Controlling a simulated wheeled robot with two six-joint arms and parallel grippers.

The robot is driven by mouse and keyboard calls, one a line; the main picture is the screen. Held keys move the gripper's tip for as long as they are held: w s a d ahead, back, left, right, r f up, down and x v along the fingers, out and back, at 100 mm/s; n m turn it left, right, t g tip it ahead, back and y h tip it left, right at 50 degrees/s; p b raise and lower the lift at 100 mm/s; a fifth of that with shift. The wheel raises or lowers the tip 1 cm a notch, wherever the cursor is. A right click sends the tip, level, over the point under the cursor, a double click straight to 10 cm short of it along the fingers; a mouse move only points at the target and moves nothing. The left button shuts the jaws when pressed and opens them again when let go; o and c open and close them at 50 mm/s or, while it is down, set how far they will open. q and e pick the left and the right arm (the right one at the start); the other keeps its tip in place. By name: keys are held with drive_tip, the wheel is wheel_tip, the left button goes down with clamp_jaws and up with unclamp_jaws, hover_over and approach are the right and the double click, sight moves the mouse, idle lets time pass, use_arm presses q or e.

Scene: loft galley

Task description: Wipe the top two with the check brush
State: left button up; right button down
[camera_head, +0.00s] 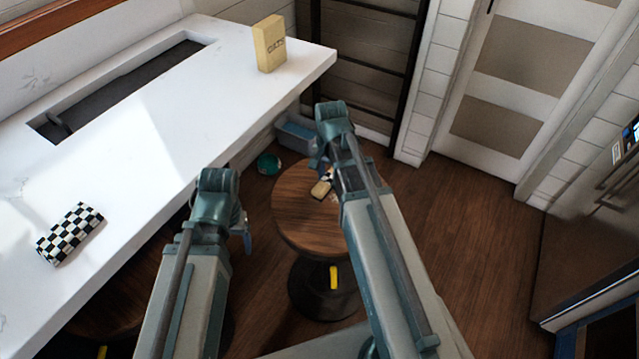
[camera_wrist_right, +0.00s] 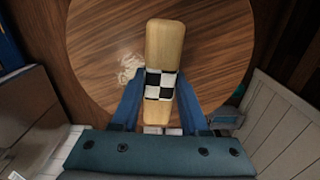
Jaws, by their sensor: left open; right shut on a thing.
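The check brush (camera_wrist_right: 164,48), a pale wooden block with a black-and-white checked band, is between the blue fingers of my right gripper (camera_wrist_right: 156,98). In the head view the brush (camera_head: 321,187) shows over the round wooden stool top (camera_head: 290,222), with my right arm partly covering it. I cannot tell whether it touches the top. A whitish smear (camera_wrist_right: 130,68) lies on the stool top (camera_wrist_right: 215,45), left of the brush in the wrist view. My left gripper (camera_head: 246,238) is mostly hidden behind its arm, left of the stool, apart from the brush.
A white counter (camera_head: 180,110) with a sunken trough runs along the left. It carries a checked black-and-white block (camera_head: 70,233) and an oats box (camera_head: 269,44). Another dark round top (camera_head: 120,300) is partly hidden under the counter. A bin (camera_head: 297,137) and teal ball (camera_head: 268,164) stand behind.

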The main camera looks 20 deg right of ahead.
drive_tip(key=shift+d+f, duration=0.2)
